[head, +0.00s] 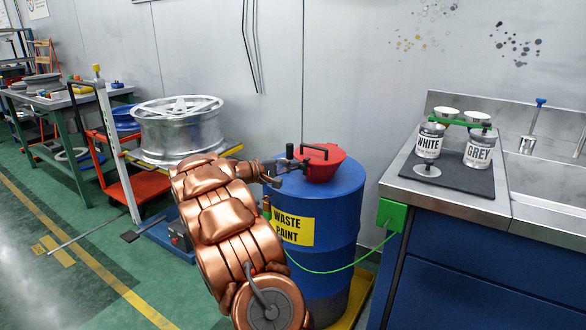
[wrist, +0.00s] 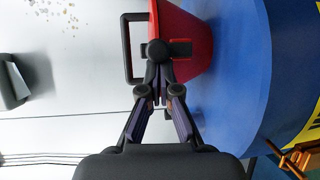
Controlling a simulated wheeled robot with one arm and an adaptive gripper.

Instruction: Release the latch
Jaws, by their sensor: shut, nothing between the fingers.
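A red funnel-shaped lid (head: 322,163) sits on top of the blue drum (head: 335,205). It also shows at the top of the wrist view (wrist: 193,30). A black loop handle (wrist: 127,50) stands out from the lid. A small black latch-like bracket (wrist: 181,48) is on the lid's side. My gripper (wrist: 157,72) is shut and empty, its fingertips close in front of this bracket. Whether they touch it I cannot tell. In the head view my gripper (head: 283,170) is at the left side of the lid, above the drum's top, and its fingertips are small and dark there.
A steel counter (head: 455,203) with paint cans (head: 479,149) on a black mat stands at the right. A green cable runs from the drum to a green box (head: 391,215). A metal wheel (head: 178,128) rests on a stand behind my arm.

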